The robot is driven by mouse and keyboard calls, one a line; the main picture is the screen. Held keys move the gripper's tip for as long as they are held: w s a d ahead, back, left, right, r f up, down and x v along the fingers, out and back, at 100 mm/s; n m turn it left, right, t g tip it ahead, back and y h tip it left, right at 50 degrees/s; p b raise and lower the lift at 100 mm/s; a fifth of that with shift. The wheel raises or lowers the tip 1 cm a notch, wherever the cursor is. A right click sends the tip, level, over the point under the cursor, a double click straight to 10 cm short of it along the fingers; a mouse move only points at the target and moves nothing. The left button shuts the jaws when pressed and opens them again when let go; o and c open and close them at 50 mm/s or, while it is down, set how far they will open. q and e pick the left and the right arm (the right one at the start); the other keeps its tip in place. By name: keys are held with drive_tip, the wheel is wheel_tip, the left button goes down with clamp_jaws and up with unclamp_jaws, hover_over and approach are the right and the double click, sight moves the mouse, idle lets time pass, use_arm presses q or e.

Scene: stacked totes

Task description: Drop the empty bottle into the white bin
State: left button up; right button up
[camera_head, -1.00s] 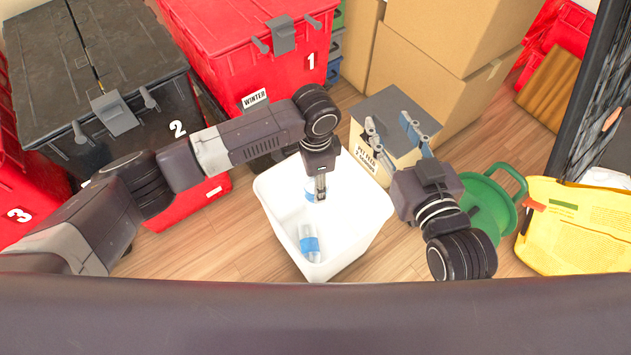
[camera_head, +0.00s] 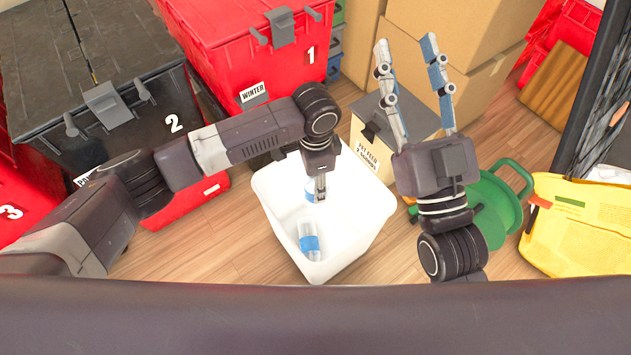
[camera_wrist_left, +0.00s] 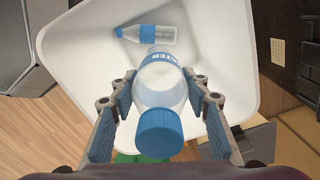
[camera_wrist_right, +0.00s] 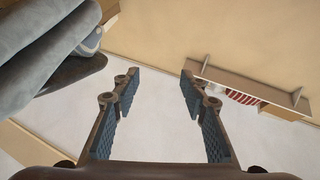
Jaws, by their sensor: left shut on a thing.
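The white bin (camera_head: 350,255) stands open on the floor in the middle of the head view, and its inside fills much of the left wrist view (camera_wrist_left: 215,50). My left gripper (camera_head: 320,190) is over the bin, pointing down, shut on a clear bottle (camera_wrist_left: 160,85) with a blue cap and blue label. Its cap faces the left wrist camera. A second clear bottle (camera_head: 310,243) with a blue label lies inside the bin; it also shows in the left wrist view (camera_wrist_left: 148,34). My right gripper (camera_head: 407,50) is open and empty, right of the bin.
Red totes (camera_head: 245,60) and a black-lidded tote (camera_head: 95,75) stand behind and left. A labelled box (camera_head: 365,152) stands behind the bin, with cardboard boxes (camera_head: 455,30) further back. A green reel (camera_head: 500,205) and a yellow bag (camera_head: 585,225) lie right.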

use_arm(q)
drive_tip(key=shift+f, duration=0.15)
use_arm(e)
drive_tip(key=shift+s+r+t, duration=0.35)
drive_tip(key=shift+r, duration=0.2)
drive_tip(key=shift+s+r+t, duration=0.35)
drive_tip(key=shift+r, duration=0.15)
use_arm(q)
drive_tip(key=o, duration=1)
wheel_tip(320, 180, up, 12)
